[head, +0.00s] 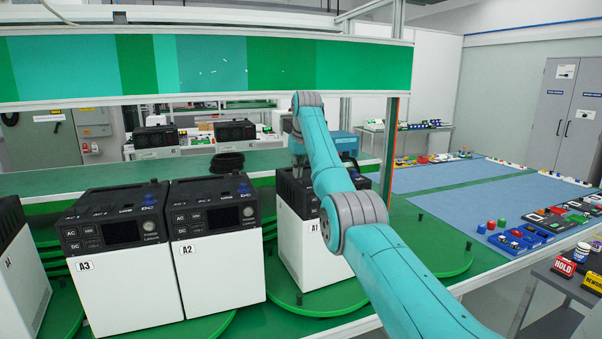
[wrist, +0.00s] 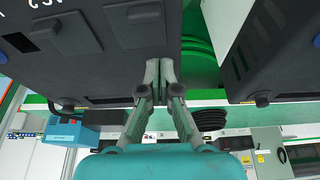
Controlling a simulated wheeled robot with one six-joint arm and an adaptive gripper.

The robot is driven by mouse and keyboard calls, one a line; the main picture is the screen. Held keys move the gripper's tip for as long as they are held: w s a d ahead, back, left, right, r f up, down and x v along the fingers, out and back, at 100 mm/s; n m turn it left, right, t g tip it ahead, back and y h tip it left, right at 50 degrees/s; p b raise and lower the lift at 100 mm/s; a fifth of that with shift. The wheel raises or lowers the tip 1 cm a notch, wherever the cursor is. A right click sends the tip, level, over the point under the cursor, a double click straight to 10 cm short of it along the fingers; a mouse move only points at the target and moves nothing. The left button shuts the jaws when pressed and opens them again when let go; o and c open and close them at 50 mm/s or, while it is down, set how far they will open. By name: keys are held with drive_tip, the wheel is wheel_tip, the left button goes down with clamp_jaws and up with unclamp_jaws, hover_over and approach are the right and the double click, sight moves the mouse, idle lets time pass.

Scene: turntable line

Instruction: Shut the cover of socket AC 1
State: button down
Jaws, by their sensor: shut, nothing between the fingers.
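The unit labelled A1 (head: 299,243) stands on a green round turntable, white below with a dark top. My arm crosses in front of it and hides most of its top, so socket AC 1 and its cover cannot be made out in the head view. My gripper (head: 297,160) points down at the dark top of A1, partly hidden by my wrist. In the wrist view my gripper (wrist: 160,68) is shut and empty, its fingertips over or beside the edge of a dark casing (wrist: 115,75). Whether they touch it, I cannot tell.
Units A2 (head: 220,275) and A3 (head: 125,295) stand to the left, with AC and DC markings on their sloped dark fronts. Another dark casing (wrist: 265,50) is at the right of the wrist view. A green beam (head: 215,65) runs across above.

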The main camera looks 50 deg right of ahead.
drive_tip(key=v, duration=0.9)
drive_tip(key=shift+s+r, duration=0.2)
drive_tip(key=shift+r, duration=0.05)
